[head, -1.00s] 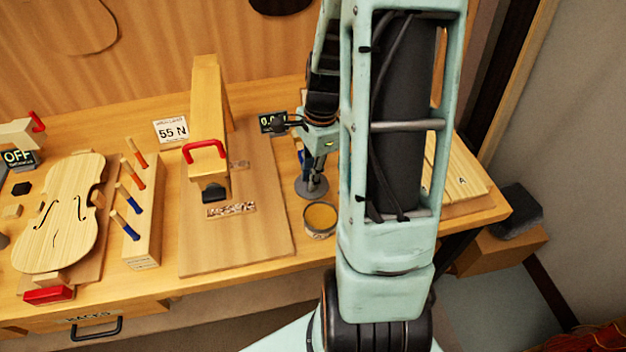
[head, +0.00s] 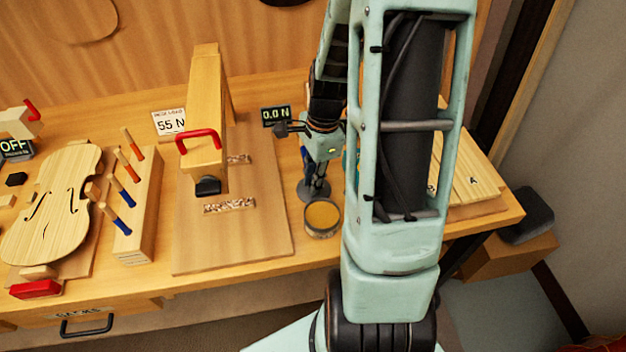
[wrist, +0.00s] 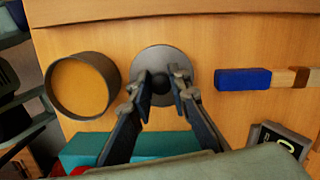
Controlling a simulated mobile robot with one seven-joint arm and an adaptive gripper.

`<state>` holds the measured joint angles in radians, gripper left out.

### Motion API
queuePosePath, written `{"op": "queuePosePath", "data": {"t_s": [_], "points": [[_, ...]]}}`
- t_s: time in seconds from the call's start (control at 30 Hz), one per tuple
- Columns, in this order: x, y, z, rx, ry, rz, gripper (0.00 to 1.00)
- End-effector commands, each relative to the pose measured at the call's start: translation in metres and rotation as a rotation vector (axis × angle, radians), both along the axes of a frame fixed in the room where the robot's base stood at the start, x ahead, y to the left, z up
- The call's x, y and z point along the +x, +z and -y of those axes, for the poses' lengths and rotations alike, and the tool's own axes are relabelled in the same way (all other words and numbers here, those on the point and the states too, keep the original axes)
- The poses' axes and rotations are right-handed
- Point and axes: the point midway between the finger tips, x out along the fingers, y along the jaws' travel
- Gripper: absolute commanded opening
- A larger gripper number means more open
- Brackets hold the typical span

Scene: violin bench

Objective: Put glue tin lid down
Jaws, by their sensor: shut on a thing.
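The glue tin lid is a round grey disc with a dark knob, seen in the wrist view (wrist: 143,58) and the head view (head: 304,192). My gripper (wrist: 162,88) is shut on its knob, and in the head view my gripper (head: 316,178) is above the lid. The lid looks level, at or close to the bench top; I cannot tell if it touches. The open glue tin (wrist: 82,85), with amber glue, stands beside the lid, apart from it in the wrist view. The tin (head: 322,217) is nearer the bench's front edge in the head view.
A blue-ended wooden tool (wrist: 243,79) lies right of the lid in the wrist view. A force display (head: 276,116) stands behind. A wooden press (head: 205,110) on its board (head: 235,250) is left of the tin. Stacked boards (head: 470,180) lie to the right.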

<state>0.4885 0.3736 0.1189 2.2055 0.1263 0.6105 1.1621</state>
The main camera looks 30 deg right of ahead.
Motion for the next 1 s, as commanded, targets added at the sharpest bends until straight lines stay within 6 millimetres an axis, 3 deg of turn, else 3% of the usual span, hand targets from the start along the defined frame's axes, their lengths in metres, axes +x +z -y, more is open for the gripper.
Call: {"op": "queuePosePath", "data": {"t_s": [0.03, 0.07, 0.2, 0.6, 1.0], "points": [[0.000, -0.003, 0.000, 0.000, 0.000, -0.001, 0.00], [0.000, -0.002, 0.000, 0.000, 0.000, 0.000, 0.20], [0.000, -0.002, 0.000, 0.000, 0.000, 0.000, 0.34], [0.001, 0.008, 0.001, -0.001, 0.000, 0.003, 0.34], [0.001, 0.088, 0.011, -0.002, -0.001, 0.005, 0.34]]}}
